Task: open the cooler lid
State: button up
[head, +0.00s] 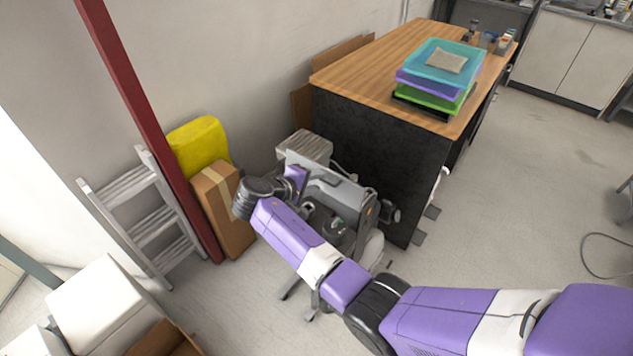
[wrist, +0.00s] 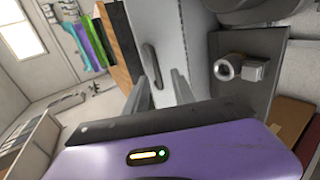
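A light grey panel (head: 330,183) stands tilted over a machine on a wheeled base beside the dark cabinet; it may be the cooler lid, but I cannot tell for sure. In the wrist view a pale grey face (wrist: 158,22) with a dark oblong handle (wrist: 150,65) lies just beyond my gripper (wrist: 162,80). My gripper's two grey fingers are apart, with a gap between them and nothing clearly held. I cannot tell whether a finger touches the face. In the head view my purple arm ends at the panel and the fingertips are hidden.
The wood-topped cabinet (head: 377,140) stands right behind the machine, with stacked coloured trays (head: 440,75) on it. A ladder (head: 135,215), a red post (head: 150,130), a cardboard box (head: 225,208) and a white box (head: 105,305) are at left. Floor at right is open.

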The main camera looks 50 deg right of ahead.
jog(key=v, duration=0.6)
jog(key=shift+a+r+b, duration=0.15)
jog(key=shift+a+b, duration=0.15)
jog(key=shift+a, duration=0.05)
